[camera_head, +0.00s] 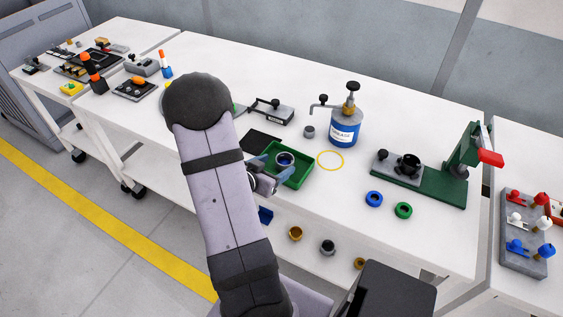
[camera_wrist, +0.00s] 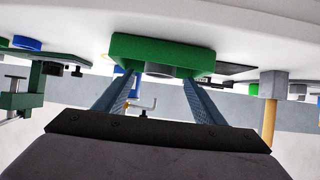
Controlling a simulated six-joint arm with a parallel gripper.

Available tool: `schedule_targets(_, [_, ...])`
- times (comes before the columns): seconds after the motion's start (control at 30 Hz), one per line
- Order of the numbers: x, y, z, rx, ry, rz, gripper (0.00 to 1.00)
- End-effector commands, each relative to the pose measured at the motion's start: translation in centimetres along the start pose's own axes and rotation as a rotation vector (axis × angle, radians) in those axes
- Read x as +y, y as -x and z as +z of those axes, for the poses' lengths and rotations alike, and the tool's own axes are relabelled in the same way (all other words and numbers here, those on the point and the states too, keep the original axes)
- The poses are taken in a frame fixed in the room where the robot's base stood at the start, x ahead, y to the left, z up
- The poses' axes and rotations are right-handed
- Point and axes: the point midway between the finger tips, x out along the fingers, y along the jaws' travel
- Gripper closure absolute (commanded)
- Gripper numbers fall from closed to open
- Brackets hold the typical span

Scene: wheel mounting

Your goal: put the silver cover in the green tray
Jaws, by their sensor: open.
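The green tray (camera_head: 298,179) lies on the white table in the head view, and its green side fills the upper middle of the wrist view (camera_wrist: 130,48). A round silver-rimmed piece with a dark blue middle, seemingly the silver cover (camera_head: 285,159), sits inside the tray. In the wrist view a grey round part (camera_wrist: 160,70) shows at the tray, between the fingers. My gripper (camera_head: 270,169) is open at the tray's near left side. Its two blue-grey fingers are spread apart and empty in the wrist view (camera_wrist: 160,84). My arm hides part of the table.
A blue grease can (camera_head: 345,127) and a small grey cylinder (camera_head: 309,132) stand behind the tray. A yellow ring (camera_head: 330,160) lies to its right. A green fixture (camera_head: 430,184), a blue ring (camera_head: 374,199) and a green ring (camera_head: 403,210) are farther right.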

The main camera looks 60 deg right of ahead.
Motion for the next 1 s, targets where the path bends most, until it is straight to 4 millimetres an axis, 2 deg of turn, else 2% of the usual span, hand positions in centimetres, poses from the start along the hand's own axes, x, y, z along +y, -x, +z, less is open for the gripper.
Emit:
schedule_targets(0.1, [-0.2,2.2,-0.1,0.001,0.002,-0.005,0.37])
schedule_targets(0.3, [-0.1,4.6,-0.1,0.002,0.001,-0.003,0.37])
schedule_targets(0.5, [0.0,5.5,-0.1,0.001,0.0,-0.001,0.37])
schedule_targets(0.73, [-0.2,5.6,0.0,-0.003,0.001,-0.007,0.37])
schedule_targets(0.87, [-2.2,6.3,0.8,-0.045,0.013,-0.073,0.37])
schedule_targets(0.97, [-5.4,8.0,2.3,-0.121,0.042,-0.188,0.37])
schedule_targets(1.0, [-7.0,9.1,3.2,-0.163,0.063,-0.248,0.37])
